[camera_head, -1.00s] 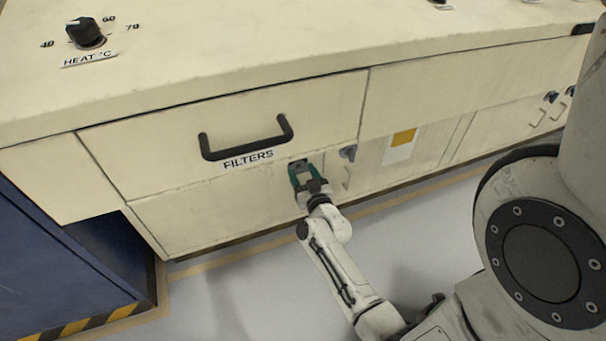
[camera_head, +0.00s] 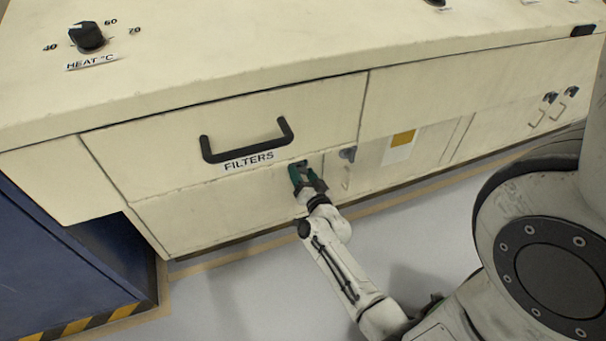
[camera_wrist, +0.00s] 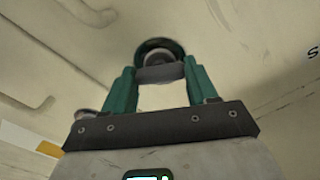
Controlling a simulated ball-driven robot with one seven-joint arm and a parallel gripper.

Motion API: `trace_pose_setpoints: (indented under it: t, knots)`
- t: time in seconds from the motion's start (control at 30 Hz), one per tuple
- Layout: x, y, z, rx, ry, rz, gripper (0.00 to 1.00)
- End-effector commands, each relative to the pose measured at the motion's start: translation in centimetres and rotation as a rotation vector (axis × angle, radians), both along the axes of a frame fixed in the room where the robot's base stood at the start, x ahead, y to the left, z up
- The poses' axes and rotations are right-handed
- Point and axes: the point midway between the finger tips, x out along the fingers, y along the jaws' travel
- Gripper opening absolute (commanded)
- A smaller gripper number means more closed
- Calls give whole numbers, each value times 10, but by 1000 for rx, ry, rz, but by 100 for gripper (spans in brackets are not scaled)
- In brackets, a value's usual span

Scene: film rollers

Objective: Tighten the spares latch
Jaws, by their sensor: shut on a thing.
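The latch (camera_wrist: 158,58) has a round grey hub on the cream cabinet front, at the top middle of the wrist view. In the head view only a small dark part of it shows below the FILTERS drawer, behind my fingers. My gripper (camera_head: 302,174) has green fingers, and they are shut on the latch. In the wrist view the fingertips (camera_wrist: 160,72) meet its grey part from both sides. A label cut off at the right edge of the wrist view shows only an "S". The rest of the latch is partly hidden by my fingers.
The FILTERS drawer handle (camera_head: 247,148) juts out just above and left of my gripper. A blue cabinet (camera_head: 60,265) stands at the left. The floor (camera_head: 240,290) in front is clear.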

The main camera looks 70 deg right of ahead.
Motion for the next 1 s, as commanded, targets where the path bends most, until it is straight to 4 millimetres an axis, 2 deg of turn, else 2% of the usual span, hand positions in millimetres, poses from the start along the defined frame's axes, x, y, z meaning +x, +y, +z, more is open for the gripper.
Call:
trace_pose_setpoints:
  t: [0.6,1.0]
  knots:
    - [0,0,0,377,-443,0,27]
    - [0,0,0,558,-655,0,27]
